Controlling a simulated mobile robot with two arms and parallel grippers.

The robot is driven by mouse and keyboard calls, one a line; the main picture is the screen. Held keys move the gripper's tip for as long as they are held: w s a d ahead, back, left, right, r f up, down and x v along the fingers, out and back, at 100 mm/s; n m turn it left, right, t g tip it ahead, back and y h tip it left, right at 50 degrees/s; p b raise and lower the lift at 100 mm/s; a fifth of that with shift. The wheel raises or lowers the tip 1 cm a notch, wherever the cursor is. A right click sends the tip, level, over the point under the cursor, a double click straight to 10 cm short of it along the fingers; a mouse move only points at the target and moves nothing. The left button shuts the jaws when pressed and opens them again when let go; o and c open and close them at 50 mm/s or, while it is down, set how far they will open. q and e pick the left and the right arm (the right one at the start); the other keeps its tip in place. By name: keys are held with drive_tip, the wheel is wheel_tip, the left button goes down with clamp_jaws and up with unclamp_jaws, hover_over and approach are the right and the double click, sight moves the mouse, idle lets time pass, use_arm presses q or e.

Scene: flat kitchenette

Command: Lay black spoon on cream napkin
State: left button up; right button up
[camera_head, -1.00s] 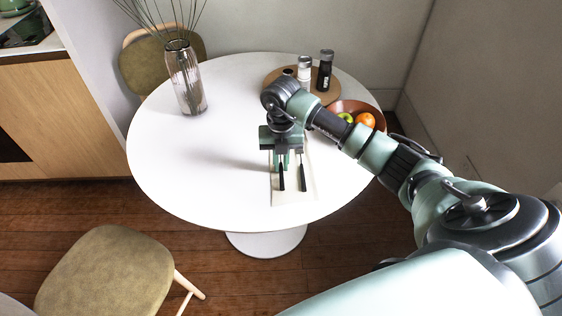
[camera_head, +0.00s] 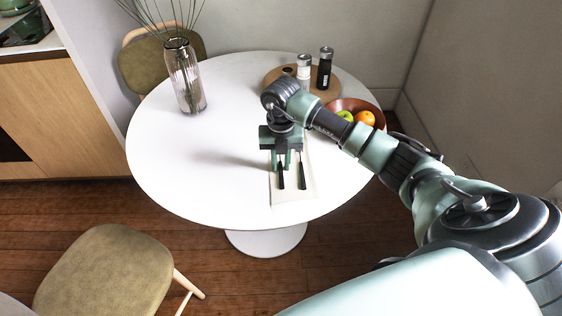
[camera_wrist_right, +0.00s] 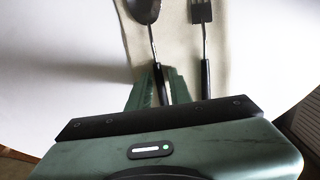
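The black spoon (camera_wrist_right: 157,82) lies on the cream napkin (camera_wrist_right: 180,45), its bowl at the far left edge in the wrist view and its dark handle toward me. In the head view its handle (camera_head: 281,178) shows below my gripper. My right gripper (camera_wrist_right: 158,78) points down low over the napkin. Its green fingers stand on either side of the spoon handle, seemingly with small gaps, so it looks open. In the head view the right gripper (camera_head: 286,160) hides the spoon's bowl. My left gripper is not in view.
A black-handled fork (camera_wrist_right: 203,45) lies right of the spoon on the napkin. A fruit bowl (camera_head: 374,108), a round board (camera_head: 272,82) with two shakers and a glass vase (camera_head: 187,82) stand farther back. The white table's (camera_head: 190,150) left side is clear.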

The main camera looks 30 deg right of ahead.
sight(280, 166)
drive_tip(key=shift+s+a+f, duration=0.1)
drive_tip(key=shift+s+f, duration=0.1)
drive_tip(key=shift+f, duration=0.05)
drive_tip(key=shift+r+p, duration=0.3)
drive_tip(key=shift+r, duration=0.05)
wheel_tip(280, 166, up, 13)
drive_tip(key=shift+w+f+b, duration=0.15)
drive_tip(key=shift+w+b, duration=0.05)
drive_tip(key=shift+b, duration=0.2)
